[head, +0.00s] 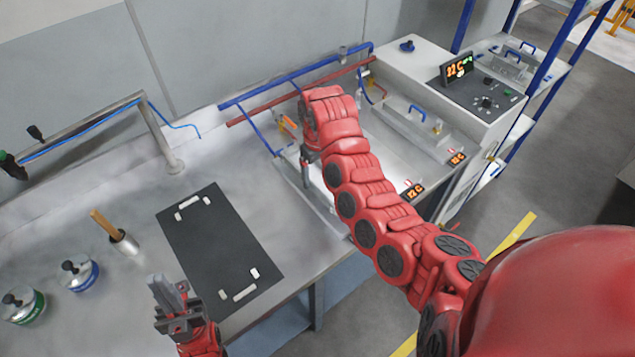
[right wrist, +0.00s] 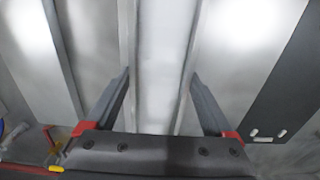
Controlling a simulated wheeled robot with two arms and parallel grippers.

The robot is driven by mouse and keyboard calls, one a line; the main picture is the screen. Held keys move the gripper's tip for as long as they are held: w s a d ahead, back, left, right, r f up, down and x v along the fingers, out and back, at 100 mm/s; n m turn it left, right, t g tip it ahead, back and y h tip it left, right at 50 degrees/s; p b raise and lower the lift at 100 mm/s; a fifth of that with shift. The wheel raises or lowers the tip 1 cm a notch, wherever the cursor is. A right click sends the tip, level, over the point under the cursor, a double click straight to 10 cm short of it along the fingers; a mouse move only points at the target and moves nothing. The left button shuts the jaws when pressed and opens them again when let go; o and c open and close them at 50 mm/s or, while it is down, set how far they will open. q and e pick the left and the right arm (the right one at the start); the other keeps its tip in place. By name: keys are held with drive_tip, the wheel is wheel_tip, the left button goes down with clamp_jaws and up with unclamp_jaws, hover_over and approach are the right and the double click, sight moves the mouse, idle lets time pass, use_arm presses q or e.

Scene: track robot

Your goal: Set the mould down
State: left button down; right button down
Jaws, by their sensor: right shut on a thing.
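My right gripper (head: 306,172) hangs over the metal bays beside the bench, with its arm coming in from the right. In the right wrist view my right gripper (right wrist: 158,85) is shut on a long, shiny grey metal piece, the mould (right wrist: 165,50), which runs between its two fingers. In the head view the arm hides most of what it holds, so I cannot tell whether the mould touches a surface. A dark mat (head: 215,238) with white corner marks lies empty on the bench. My left gripper (head: 172,295) is at the bench front; its finger gap is unclear.
Another mould with a blue handle (head: 417,112) sits in the bay to the right, near an orange display (head: 457,159). A control panel (head: 485,100) stands behind.

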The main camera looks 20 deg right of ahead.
sight(318, 174)
drive_tip(key=shift+w+d, duration=0.35)
drive_tip(key=shift+w, duration=0.4)
drive_tip(key=shift+f+p, duration=0.2)
drive_tip(key=shift+p, duration=0.3)
drive_tip(key=shift+a+f+p, duration=0.1)
drive_tip(key=shift+f+p, duration=0.5)
drive_tip(key=shift+f, duration=0.95)
unclamp_jaws()
drive_tip(key=shift+f, duration=0.1)
